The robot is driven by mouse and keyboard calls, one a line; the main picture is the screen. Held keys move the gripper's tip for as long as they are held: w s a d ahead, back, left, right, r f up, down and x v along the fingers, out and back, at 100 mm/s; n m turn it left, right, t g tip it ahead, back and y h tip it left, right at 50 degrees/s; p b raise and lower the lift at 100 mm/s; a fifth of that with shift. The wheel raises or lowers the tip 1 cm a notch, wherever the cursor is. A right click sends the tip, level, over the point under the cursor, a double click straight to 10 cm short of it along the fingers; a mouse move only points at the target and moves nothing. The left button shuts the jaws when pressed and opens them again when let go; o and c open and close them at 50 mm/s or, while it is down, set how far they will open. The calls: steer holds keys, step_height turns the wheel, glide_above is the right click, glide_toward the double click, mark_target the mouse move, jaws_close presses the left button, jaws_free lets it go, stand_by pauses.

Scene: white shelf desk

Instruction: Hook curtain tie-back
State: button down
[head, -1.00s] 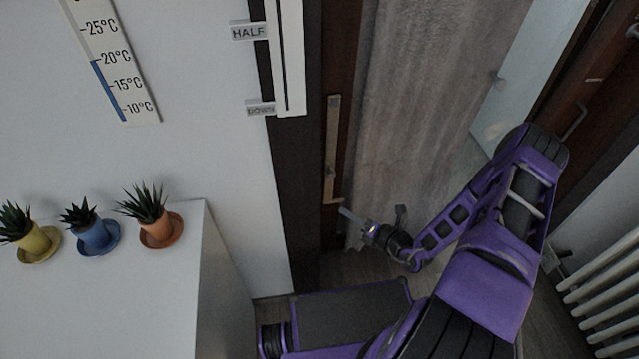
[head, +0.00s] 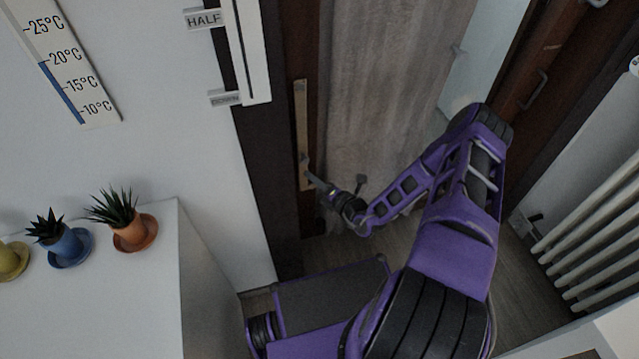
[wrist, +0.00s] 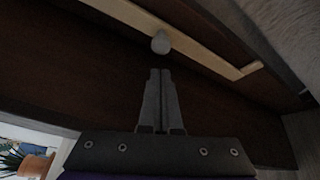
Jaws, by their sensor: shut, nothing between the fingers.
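The grey curtain (head: 385,90) hangs in the doorway, to the right of the dark frame. A narrow beige strip (head: 301,115), which looks like the tie-back, runs upright along the frame at the curtain's left edge. In the wrist view the strip (wrist: 200,50) crosses the top, with a short bent end at right. A pale rounded knob (wrist: 160,42) stands by the strip, just ahead of the fingertips. My gripper (head: 311,178) is shut and empty, close to the strip's lower part. Its fingers (wrist: 160,72) appear apart from the knob; contact is not clear.
A white cabinet (head: 205,270) with potted plants (head: 131,232) stands at left. A slider with HALF and DOWN labels is on the wall beside the frame. A white radiator (head: 590,220) is at right.

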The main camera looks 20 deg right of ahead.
steer(key=shift+x, duration=2.2)
steer(key=shift+d, duration=0.2)
